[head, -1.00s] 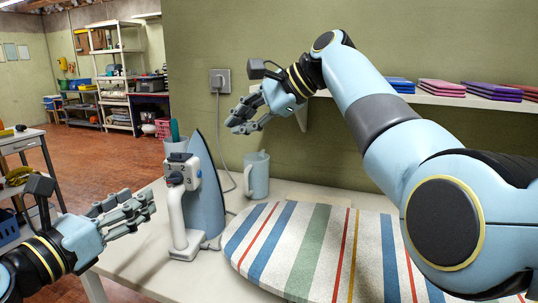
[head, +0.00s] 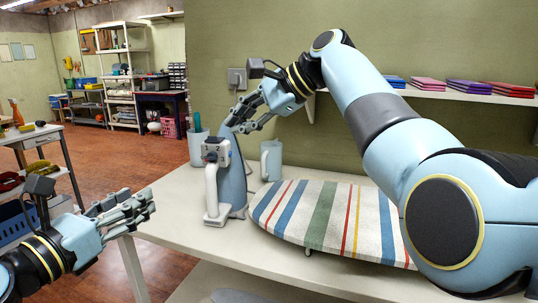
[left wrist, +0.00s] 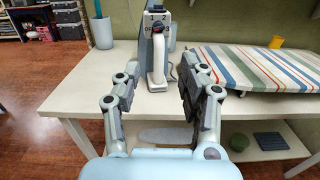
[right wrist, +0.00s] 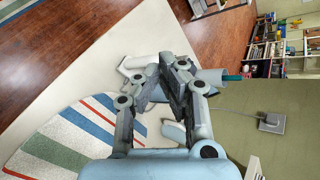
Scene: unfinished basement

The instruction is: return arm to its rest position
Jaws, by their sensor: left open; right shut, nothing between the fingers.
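My left gripper (head: 140,210) is open and empty, in front of the table at the left. It also shows in the left wrist view (left wrist: 160,78), fingers spread apart toward the table's front edge. My right arm is raised and bent over the ironing board's right side. My right gripper (head: 240,122) is shut with nothing between its fingers. It appears over the top of the upright iron (head: 233,185) in the head view; whether it touches cannot be told. In the right wrist view the fingertips (right wrist: 165,68) meet and partly cover the iron.
A striped ironing board (head: 322,215) lies on the white table (head: 175,218). A mug (head: 271,160) and a cup (head: 198,143) stand near the wall. A side table (head: 35,138) stands left; red floor between is clear.

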